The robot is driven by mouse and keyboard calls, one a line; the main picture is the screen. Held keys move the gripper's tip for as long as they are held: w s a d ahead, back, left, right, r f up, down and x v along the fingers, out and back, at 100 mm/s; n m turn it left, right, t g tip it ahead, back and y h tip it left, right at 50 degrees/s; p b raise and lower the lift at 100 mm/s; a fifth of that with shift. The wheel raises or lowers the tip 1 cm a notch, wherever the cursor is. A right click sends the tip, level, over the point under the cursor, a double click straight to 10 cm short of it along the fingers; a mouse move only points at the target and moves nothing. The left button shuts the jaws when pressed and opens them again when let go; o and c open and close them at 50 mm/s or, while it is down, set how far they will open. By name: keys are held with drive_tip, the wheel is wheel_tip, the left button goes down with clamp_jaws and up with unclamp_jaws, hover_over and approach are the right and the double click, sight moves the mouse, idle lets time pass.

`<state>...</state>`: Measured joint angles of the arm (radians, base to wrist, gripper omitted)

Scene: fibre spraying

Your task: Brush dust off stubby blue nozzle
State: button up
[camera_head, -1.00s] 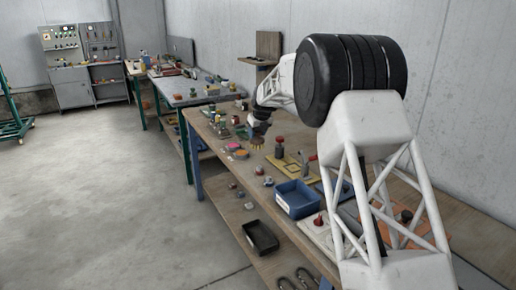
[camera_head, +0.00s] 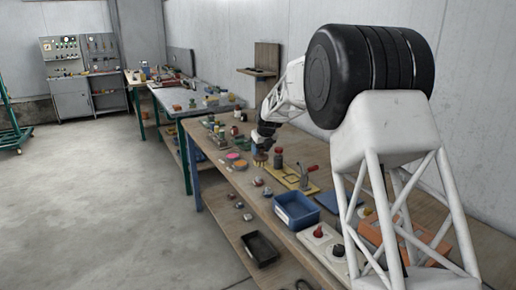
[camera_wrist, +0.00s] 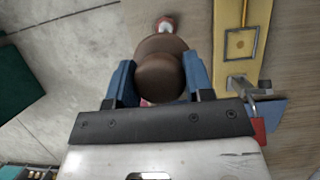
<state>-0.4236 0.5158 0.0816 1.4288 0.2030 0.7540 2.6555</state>
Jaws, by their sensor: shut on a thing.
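My gripper (camera_wrist: 158,78) has blue fingers on both sides of a brown, round-topped thing (camera_wrist: 160,76), which looks like the brush handle, and is shut on it. In the head view my gripper (camera_head: 264,143) is low over the workbench, with yellowish bristles (camera_head: 260,158) showing under it. Whether the bristles touch anything is too small to tell. I cannot pick out the stubby blue nozzle for sure in either view. A small red and white thing (camera_wrist: 165,24) lies beyond the brown top in the wrist view.
A blue bin (camera_head: 296,211) stands nearer. Pink and orange discs (camera_head: 236,160) lie to the left. A black tray (camera_head: 260,248) is on the lower shelf.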

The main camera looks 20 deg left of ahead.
sight(264, 160)
drive_tip(key=shift+s+d+f, duration=0.15)
drive_tip(key=shift+s+d, duration=0.6)
drive_tip(key=shift+s, duration=0.2)
drive_tip(key=shift+s+d+f, duration=0.1)
drive_tip(key=shift+s+d, duration=0.6)
drive_tip(key=shift+s, duration=0.2)
drive_tip(key=shift+f, duration=0.1)
drive_tip(key=shift+f, duration=2.9)
drive_tip(key=shift+f, duration=1)
drive_tip(key=shift+d, duration=0.1)
drive_tip(key=s+d, duration=0.3)
drive_tip(key=shift+s+d+r, duration=0.1)
drive_tip(key=shift+s+d, duration=0.05)
drive_tip(key=shift+s, duration=0.05)
drive_tip(key=shift+f, duration=0.2)
